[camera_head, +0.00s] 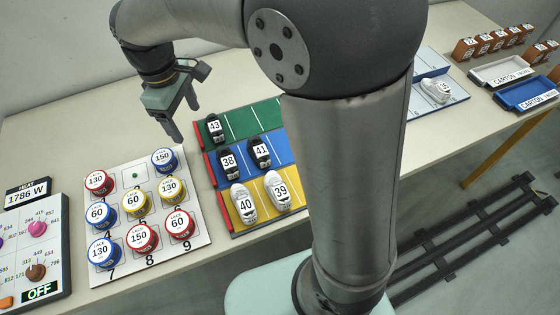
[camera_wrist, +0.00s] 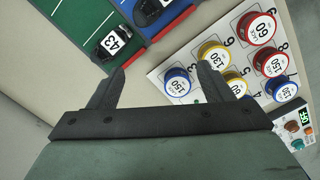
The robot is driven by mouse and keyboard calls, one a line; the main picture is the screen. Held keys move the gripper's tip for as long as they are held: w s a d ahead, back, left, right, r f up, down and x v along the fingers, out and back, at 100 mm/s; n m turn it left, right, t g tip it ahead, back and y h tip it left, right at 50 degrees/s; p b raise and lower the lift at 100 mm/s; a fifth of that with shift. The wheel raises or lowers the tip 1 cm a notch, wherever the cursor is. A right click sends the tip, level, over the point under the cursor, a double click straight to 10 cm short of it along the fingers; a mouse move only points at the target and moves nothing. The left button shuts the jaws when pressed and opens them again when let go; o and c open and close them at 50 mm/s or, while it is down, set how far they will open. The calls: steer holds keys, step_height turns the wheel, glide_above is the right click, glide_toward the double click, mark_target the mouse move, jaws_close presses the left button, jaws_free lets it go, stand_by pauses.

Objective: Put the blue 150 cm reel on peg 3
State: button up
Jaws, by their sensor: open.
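The blue 150 reel (camera_head: 163,160) is at the top right of the white peg board (camera_head: 205,236), the place of peg 3 by the board's layout. In the wrist view the blue reel (camera_wrist: 177,82) lies just beyond and between my fingers, nearer the right one. My gripper (camera_head: 184,120) is open and empty, above and beyond the board's far right corner, apart from the reel. It also shows in the wrist view (camera_wrist: 161,69). A bare green peg (camera_head: 134,175) stands left of the reel.
Several other red, yellow and blue reels fill the board, with a yellow 130 reel (camera_head: 171,189) nearest the blue one. A coloured shoe rack (camera_head: 272,115) with numbered shoes stands close right. A heat control panel (camera_head: 40,245) is at left. The table behind the board is clear.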

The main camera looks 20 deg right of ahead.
steer(key=s+d+f+m, duration=0.1)
steer(key=s+d+m, duration=0.2)
steer(key=s+d, duration=0.2)
steer(key=s+d+f+m, duration=0.2)
steer(key=s+d+m, duration=0.2)
steer(key=s+d, duration=0.2)
steer(key=s+d+f+m+y, duration=0.1)
steer(key=s+d+m, duration=0.3)
steer(key=s+d, duration=0.2)
steer(key=shift+d+f+t, duration=0.25)
steer(key=shift+f+t, duration=0.05)
